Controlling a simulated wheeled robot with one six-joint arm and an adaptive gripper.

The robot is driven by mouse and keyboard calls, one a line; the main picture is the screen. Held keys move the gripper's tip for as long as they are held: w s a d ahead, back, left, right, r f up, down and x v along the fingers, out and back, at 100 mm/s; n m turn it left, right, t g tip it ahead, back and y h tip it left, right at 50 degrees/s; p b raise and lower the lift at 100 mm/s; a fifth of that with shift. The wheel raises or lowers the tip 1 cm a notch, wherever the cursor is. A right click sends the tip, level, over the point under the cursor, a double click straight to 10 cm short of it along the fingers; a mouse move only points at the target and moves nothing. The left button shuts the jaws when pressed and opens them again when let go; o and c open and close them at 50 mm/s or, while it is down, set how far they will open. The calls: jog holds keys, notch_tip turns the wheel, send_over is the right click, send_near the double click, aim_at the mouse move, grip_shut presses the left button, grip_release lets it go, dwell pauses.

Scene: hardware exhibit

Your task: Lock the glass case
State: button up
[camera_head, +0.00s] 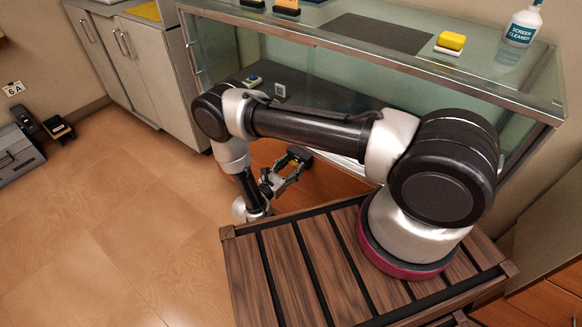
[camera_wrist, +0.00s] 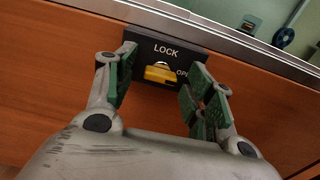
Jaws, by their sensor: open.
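The glass case (camera_head: 215,48) has a metal frame and stands behind my arm in the head view. On the wooden front below its glass is a black lock plate (camera_wrist: 140,52), marked LOCK at the top and partly hidden lettering starting "OP" at the right. A yellow knob (camera_wrist: 160,74) sits in the middle of the plate. It lies roughly crosswise; its exact setting is hard to tell. My gripper (camera_wrist: 161,72) is open, its green-padded fingers on either side of the knob, apart from it. In the head view my gripper (camera_head: 285,172) is low by the case front.
On the case top are a yellow sponge (camera_head: 451,41), a screen cleaner bottle (camera_head: 522,24) and a dark mat (camera_head: 376,33). Small items stand inside the case. Grey cabinets (camera_head: 137,75) are at the left. The tiled floor (camera_head: 110,215) in front of them is clear.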

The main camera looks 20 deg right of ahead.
grip_shut()
jog(key=shift+n, duration=0.3)
jog(key=n, duration=0.3)
jog(key=shift+n, duration=0.3)
jog(key=n, duration=0.4)
jog(key=shift+n, duration=0.3)
jog(key=n, duration=0.4)
jog(key=shift+n, duration=2.5)
